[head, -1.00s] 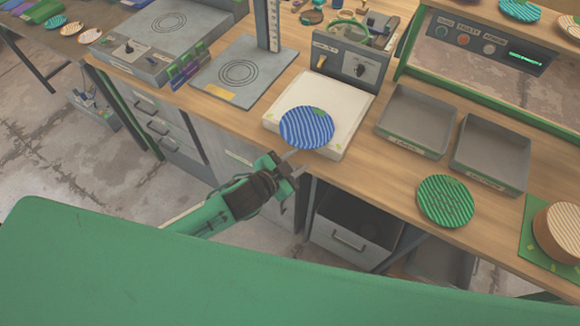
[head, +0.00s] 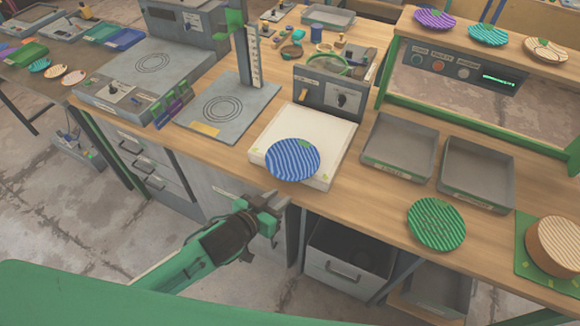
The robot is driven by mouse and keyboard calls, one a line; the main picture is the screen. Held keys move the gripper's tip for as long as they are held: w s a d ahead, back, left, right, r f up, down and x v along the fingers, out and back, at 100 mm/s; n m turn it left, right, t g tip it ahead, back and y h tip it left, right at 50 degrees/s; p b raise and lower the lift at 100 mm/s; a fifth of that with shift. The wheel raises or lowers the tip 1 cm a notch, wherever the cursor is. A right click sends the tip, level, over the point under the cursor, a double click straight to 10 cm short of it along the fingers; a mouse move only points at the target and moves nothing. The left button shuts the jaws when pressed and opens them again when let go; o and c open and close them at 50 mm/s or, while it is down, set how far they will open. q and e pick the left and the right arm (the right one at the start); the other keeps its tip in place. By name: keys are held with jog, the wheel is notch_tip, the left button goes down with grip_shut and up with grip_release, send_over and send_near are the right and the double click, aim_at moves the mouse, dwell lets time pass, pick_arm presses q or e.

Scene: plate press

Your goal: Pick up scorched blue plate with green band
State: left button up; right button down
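The blue striped plate (head: 292,161) has a green patch near its far edge. It lies on the white square pad (head: 307,118) of the plate press, over the pad's front left part. No scorch mark is clear at this size. My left gripper (head: 274,211) is in front of the bench edge, just below and left of the plate in the head view. It looks open and empty, and a small gap shows between it and the plate. My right gripper is not in view.
A grey control box (head: 328,94) stands behind the pad. Two empty grey trays (head: 400,150) (head: 476,176) are to the right. A green striped plate (head: 436,223) lies in front of them. A grey press base (head: 218,112) with an upright column stands to the left.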

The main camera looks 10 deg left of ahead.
pick_arm(q)
jog(key=n, duration=0.5)
jog(key=n+p, duration=0.2)
jog(key=n, duration=1.5)
send_near(303, 178)
jog(key=x, duration=0.4)
jog(key=p+x, duration=0.1)
jog(key=x, duration=0.3)
jog(key=shift+d+p, duration=0.1)
jog(key=shift+p, duration=0.2)
jog(key=shift+w+d+f, duration=0.2)
jog(key=shift+w, duration=0.15)
grip_shut()
